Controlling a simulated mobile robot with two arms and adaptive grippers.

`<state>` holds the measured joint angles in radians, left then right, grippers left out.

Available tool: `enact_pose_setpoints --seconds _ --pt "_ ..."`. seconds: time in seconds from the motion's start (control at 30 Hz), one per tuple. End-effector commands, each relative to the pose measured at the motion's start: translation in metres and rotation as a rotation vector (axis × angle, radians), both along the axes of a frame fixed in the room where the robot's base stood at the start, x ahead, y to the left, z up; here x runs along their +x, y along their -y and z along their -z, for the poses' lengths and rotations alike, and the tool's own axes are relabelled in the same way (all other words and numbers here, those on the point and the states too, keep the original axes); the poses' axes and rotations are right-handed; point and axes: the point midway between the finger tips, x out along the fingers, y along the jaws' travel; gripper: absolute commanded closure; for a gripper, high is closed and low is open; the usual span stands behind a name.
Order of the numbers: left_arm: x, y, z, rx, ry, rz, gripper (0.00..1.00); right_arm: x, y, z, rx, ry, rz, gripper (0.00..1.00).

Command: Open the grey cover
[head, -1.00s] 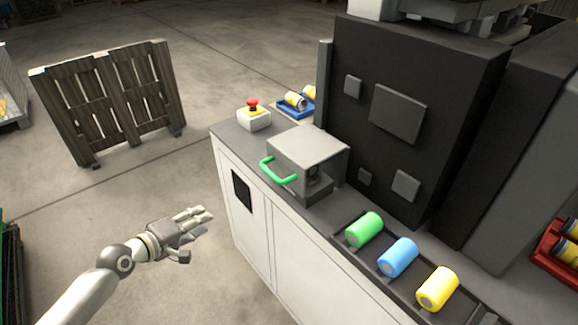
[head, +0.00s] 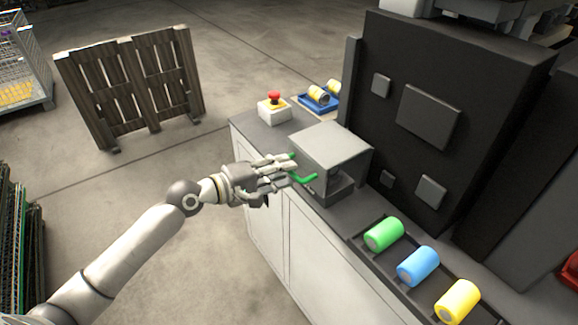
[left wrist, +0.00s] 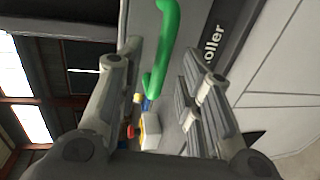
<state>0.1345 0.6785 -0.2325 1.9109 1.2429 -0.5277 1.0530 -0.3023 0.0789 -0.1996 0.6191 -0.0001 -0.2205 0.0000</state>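The grey cover (head: 332,146) is a box-shaped lid on the counter and looks closed, with a dark part visible beneath its right side. Its green handle (head: 306,179) sticks out at the front. My left gripper (head: 289,172) is at the handle, its fingers overlapping part of it in the head view. In the left wrist view the green handle (left wrist: 165,50) runs between the two spread finger sides, and the gripper (left wrist: 160,85) is open. I cannot tell whether a finger touches the handle. My right gripper is not in view.
A red emergency button on a white box (head: 274,108) stands behind the cover, near a blue tray (head: 320,103) with cans. Green (head: 384,234), blue (head: 418,266) and yellow (head: 458,300) cylinders lie to the right. A tall black panel (head: 450,75) rises behind the cover.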

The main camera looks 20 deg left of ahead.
Motion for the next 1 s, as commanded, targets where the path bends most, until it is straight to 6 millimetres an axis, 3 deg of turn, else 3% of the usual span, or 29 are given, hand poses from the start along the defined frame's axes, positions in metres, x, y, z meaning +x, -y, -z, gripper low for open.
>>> enact_pose_setpoints --seconds 0.2,0.53,0.8,1.0 --pt "0.017 0.013 0.004 0.0 0.001 -0.001 0.66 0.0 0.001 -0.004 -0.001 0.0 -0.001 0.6" --pt "0.02 0.015 0.006 0.001 0.001 -0.001 0.66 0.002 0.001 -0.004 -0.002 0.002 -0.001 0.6" --pt "0.02 0.015 0.006 0.001 0.001 -0.001 1.0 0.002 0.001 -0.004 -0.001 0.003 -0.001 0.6" --pt "0.019 0.015 0.006 0.001 0.001 -0.001 1.0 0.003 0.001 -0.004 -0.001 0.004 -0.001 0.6"
